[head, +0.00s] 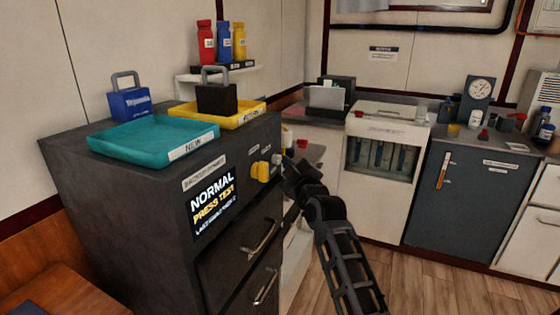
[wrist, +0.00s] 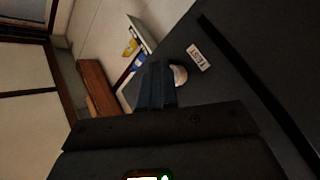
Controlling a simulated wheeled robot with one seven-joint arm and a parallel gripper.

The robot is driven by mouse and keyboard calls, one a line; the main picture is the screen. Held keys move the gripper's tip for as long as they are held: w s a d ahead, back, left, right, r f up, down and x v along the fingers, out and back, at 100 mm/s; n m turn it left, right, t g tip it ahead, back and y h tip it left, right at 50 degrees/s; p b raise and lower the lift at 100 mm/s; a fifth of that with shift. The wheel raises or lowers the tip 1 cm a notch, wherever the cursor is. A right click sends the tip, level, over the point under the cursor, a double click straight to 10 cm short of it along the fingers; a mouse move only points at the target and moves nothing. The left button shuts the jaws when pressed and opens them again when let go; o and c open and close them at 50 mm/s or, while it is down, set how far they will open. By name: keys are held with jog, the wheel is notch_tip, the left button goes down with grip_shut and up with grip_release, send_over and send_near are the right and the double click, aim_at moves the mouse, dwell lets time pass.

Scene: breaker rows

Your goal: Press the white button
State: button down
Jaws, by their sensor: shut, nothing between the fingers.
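The white button (head: 276,159) is on the front face of the dark cabinet (head: 110,212), right of a yellow knob (head: 263,171). In the wrist view it is a pale dome (wrist: 180,75) beside a small label reading TEST (wrist: 198,57). My gripper (head: 287,164) is in front of the cabinet, just right of the button in the head view. In the wrist view my gripper's shut fingers (wrist: 156,84) hold nothing and are right beside the dome, partly covering its left edge. I cannot tell whether they touch it. The cabinet's screen (head: 213,203) reads NORMAL, PRESS TEST.
A teal tray (head: 152,157) and a yellow tray (head: 245,119) with a black padlock-like block (head: 216,98) lie on the cabinet top, with a blue one (head: 129,104) behind. Drawer handles (head: 262,238) stick out below. Wooden floor (head: 425,285) is open at right.

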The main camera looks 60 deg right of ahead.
jog(key=shift+w+a, duration=0.1)
jog(key=shift+w, duration=0.6)
dwell(0.7)
jog(key=shift+s, duration=1.3)
jog(key=shift+s+d+b, duration=0.15)
jog(key=shift+s+b, duration=0.35)
jog(key=shift+s, duration=0.75)
jog(key=shift+s+d+b, duration=0.15)
jog(key=shift+s+b, duration=0.3)
jog(key=shift+s, duration=0.8)
